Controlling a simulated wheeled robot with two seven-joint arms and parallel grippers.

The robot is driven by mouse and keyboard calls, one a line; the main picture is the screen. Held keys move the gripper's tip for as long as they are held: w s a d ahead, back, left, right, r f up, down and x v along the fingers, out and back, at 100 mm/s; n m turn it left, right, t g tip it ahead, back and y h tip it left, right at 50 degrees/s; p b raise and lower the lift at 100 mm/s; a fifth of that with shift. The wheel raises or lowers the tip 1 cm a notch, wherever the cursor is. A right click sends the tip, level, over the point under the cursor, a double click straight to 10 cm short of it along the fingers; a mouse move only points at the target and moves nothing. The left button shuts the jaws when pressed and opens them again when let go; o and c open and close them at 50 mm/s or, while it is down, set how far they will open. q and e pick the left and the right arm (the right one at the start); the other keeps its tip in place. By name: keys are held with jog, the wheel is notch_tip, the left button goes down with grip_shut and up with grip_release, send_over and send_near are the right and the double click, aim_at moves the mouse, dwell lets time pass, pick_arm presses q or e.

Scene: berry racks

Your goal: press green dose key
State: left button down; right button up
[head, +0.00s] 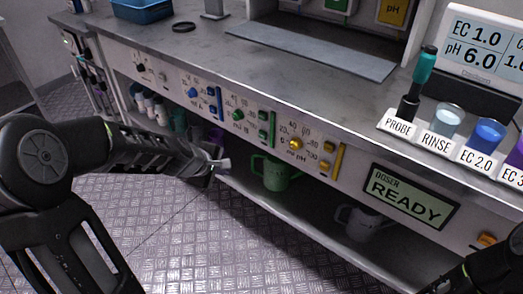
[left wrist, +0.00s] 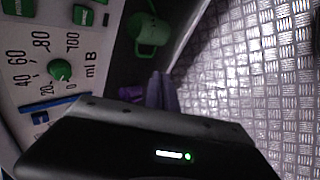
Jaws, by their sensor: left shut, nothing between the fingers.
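The front panel holds a green dial knob (head: 238,115) with a "ml B" scale. To its right are small green keys (head: 262,134) beside a green upright strip; their labels are too small to read. In the left wrist view the green knob (left wrist: 60,70) is at the left, with a green key (left wrist: 83,15) above it. My left gripper (head: 224,164) is shut and empty, in front of the counter, below the green knob and apart from the panel. Its fingers (left wrist: 161,90) show closed together in the left wrist view. My right gripper is not visible; only part of my right arm shows.
Blue and yellow controls flank the green ones; a yellow knob (head: 296,144) is to the right. A green jug (head: 275,173) stands on the lower shelf behind my left gripper. A display (head: 410,196) reads "READY". Labelled cups stand at the counter's right. The floor is clear.

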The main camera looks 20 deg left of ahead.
aim_at(263, 135)
pick_arm(q)
jog(key=d+r+n+h, duration=0.1)
jog(key=n, duration=0.1)
jog(key=r+n, duration=0.2)
jog(key=d+r+n+h, duration=0.1)
jog(key=r+n, duration=0.1)
jog(key=shift+w+d+r+n+h, duration=0.1)
jog(key=shift+w+d+n+h, duration=0.2)
jog(key=shift+d+n, duration=0.1)
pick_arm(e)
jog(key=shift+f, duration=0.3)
pick_arm(q)
jog(key=shift+p, duration=0.3)
